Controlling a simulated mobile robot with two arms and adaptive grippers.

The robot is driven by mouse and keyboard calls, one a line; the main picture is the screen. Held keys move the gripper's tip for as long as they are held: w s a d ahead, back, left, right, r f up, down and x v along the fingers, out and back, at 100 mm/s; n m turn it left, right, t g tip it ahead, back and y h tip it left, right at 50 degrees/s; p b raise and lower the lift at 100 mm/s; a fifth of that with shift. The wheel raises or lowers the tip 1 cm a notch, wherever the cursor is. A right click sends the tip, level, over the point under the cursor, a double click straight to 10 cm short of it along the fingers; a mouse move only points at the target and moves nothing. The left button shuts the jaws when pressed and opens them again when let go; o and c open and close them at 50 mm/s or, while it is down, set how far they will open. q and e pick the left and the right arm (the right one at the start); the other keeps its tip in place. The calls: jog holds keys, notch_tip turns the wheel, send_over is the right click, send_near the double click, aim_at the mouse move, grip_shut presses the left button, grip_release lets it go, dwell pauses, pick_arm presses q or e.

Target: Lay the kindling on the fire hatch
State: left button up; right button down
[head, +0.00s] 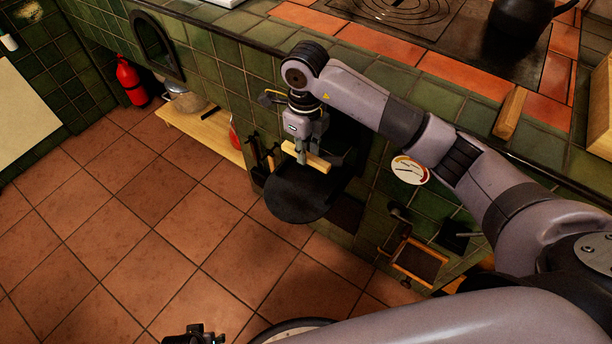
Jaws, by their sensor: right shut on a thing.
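The kindling (317,162) is a short pale wooden stick. My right gripper (302,153) comes down from above and is shut on it. The fire hatch (298,198) is a dark, rounded plate that stands out from the green tiled hearth front. The stick is over the hatch's back part, near the dark opening; I cannot tell whether it touches the hatch. The gripper and arm partly hide the opening. My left gripper (195,336) shows only in part at the bottom edge, far from the hatch, and its jaws are unclear.
Fire tools (256,152) hang left of the hatch. A round dial (410,170) and a small wood-framed door (416,261) are to its right. A wooden block (510,113) lies on the hearth edge. A dark kettle (520,25) stands above. The tiled floor (130,230) is clear.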

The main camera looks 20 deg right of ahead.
aim_at(305, 183)
notch_tip(305, 183, down, 10)
jog(key=shift+r+b, duration=0.2)
jog(key=shift+b, duration=0.35)
pick_arm(q)
jog(key=r, duration=0.1)
jog(key=w+r, duration=0.1)
jog(key=r, duration=0.2)
jog(key=shift+w+d+r, duration=0.1)
jog(key=shift+w, duration=0.25)
pick_arm(e)
jog(key=shift+f, duration=0.1)
jog(key=shift+f, duration=0.2)
pick_arm(q)
jog(key=shift+w+r, duration=0.1)
jog(key=shift+r, duration=0.2)
pick_arm(e)
jog(key=c, duration=1.5)
grip_release()
jog(key=shift+c, duration=0.2)
jog(key=shift+r, duration=0.15)
